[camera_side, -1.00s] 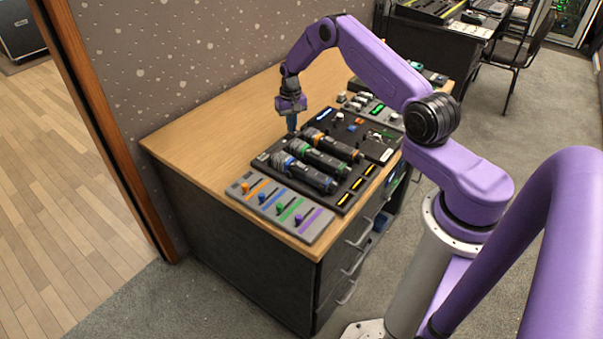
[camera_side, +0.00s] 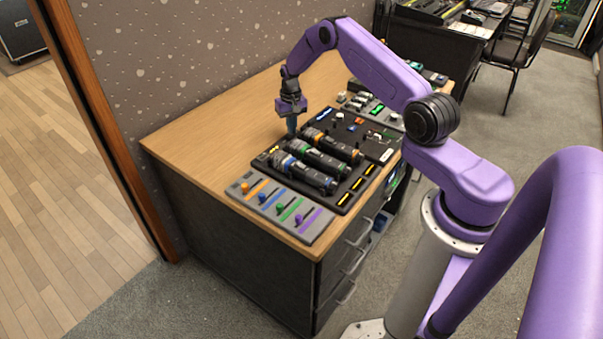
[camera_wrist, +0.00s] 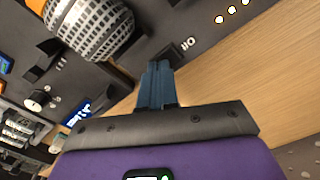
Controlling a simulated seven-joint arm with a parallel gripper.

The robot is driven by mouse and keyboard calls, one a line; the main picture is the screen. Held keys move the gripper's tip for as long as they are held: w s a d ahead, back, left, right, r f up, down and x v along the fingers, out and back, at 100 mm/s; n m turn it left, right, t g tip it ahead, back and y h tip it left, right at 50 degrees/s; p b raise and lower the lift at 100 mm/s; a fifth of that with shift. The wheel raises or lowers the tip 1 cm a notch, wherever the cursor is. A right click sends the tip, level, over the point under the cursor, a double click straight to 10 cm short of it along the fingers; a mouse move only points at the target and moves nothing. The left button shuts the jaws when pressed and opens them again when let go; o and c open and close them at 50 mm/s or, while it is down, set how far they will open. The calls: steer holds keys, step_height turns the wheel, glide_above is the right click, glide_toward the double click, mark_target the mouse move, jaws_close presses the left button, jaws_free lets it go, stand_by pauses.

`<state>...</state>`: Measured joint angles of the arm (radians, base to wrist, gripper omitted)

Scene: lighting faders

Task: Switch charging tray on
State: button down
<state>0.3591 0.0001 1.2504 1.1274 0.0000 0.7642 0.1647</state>
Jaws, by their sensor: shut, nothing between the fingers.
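The charging tray (camera_side: 345,208) is a black panel on the wooden desk, with several dark handheld microphones (camera_side: 318,158) lying in it. My gripper (camera_side: 292,134) points down at the tray's back edge, its blue fingers shut and empty. In the wrist view the fingertips (camera_wrist: 160,66) are right beside a small black rocker switch (camera_wrist: 172,53) with white marks, on the tray's dark surface. The fingers partly hide the switch, and I cannot tell whether they touch it. Small yellow and white lights (camera_wrist: 232,9) glow on the tray near the switch.
A grey fader panel (camera_side: 280,208) with coloured knobs lies in front of the tray. A microphone's silver mesh head (camera_wrist: 92,25) is close left of my fingers. More control boxes (camera_side: 378,110) stand behind. The desk top (camera_side: 215,132) to the left is bare.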

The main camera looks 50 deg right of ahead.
steer(key=shift+r, duration=3.3)
steer(key=s+a+r+n, duration=0.1)
steer(key=a+r+n, duration=0.1)
steer(key=a+r, duration=0.45)
steer(key=s+a+r+n, duration=0.2)
steer(key=a+r+n, duration=0.1)
steer(key=a, duration=0.6)
steer(key=s+a+r+n, duration=0.4)
steer(key=s+a+r, duration=0.2)
steer(key=s+a, duration=0.35)
steer(key=s+a+r+n, duration=0.1)
steer(key=s+n, duration=0.3)
steer(key=s, duration=1)
steer(key=s+a+r+n, duration=0.1)
steer(key=s+n, duration=0.4)
steer(key=s, duration=1)
steer(key=shift+s+r+n, duration=0.25)
steer(key=shift+r+n, duration=0.05)
steer(key=shift+r, duration=0.6)
steer(key=shift+a, duration=0.1)
